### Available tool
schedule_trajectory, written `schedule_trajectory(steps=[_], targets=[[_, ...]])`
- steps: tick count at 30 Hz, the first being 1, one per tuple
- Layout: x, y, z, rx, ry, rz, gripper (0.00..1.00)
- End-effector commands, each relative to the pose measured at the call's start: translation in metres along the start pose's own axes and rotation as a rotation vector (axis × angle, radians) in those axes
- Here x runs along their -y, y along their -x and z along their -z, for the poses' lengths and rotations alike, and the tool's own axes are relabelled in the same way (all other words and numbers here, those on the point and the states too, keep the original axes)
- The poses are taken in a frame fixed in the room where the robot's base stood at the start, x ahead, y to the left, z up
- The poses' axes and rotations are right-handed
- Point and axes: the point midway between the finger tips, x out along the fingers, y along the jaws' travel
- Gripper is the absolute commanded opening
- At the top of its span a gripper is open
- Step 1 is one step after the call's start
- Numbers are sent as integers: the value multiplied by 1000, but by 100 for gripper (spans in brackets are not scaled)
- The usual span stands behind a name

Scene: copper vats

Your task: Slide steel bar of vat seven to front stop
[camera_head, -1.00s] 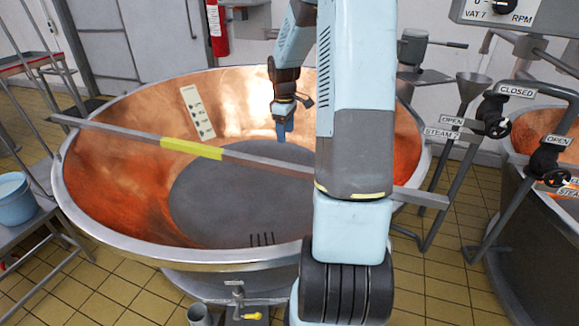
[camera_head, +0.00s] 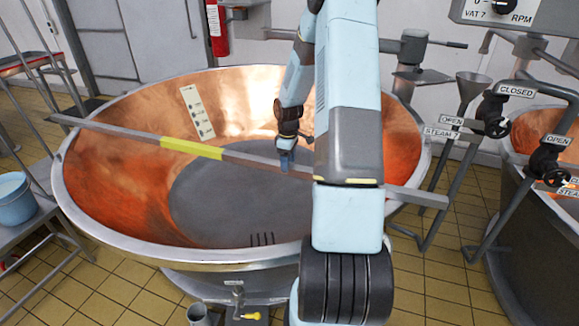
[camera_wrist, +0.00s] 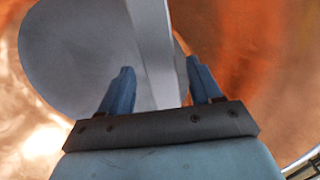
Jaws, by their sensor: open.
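The steel bar (camera_head: 262,161) with a yellow band (camera_head: 190,148) lies across the copper vat (camera_head: 110,178), its ends reaching over the rim at left and right. My gripper (camera_head: 286,163) is open at the bar, right of the yellow band. In the wrist view the bar (camera_wrist: 153,45) runs between the two blue fingers of my gripper (camera_wrist: 159,72), with a gap on each side. I cannot tell how deep the bar sits between the fingers. My arm hides part of the bar's right half. I cannot make out a front stop.
Steam pipes with valves (camera_head: 497,126) and a funnel (camera_head: 473,86) stand close to the bar's right end. A blue bucket (camera_head: 13,200) sits on a table at left. A tap (camera_head: 238,297) is below the vat's front rim.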

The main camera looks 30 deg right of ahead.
Motion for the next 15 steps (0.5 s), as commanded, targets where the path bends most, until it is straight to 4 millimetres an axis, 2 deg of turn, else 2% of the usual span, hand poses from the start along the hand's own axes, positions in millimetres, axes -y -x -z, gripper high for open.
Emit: schedule_trajectory(steps=[6, 15], targets=[[0, -22, 0, 1, 0, 1, 64], [0, -26, 0, 0, -1, 0, 64]])
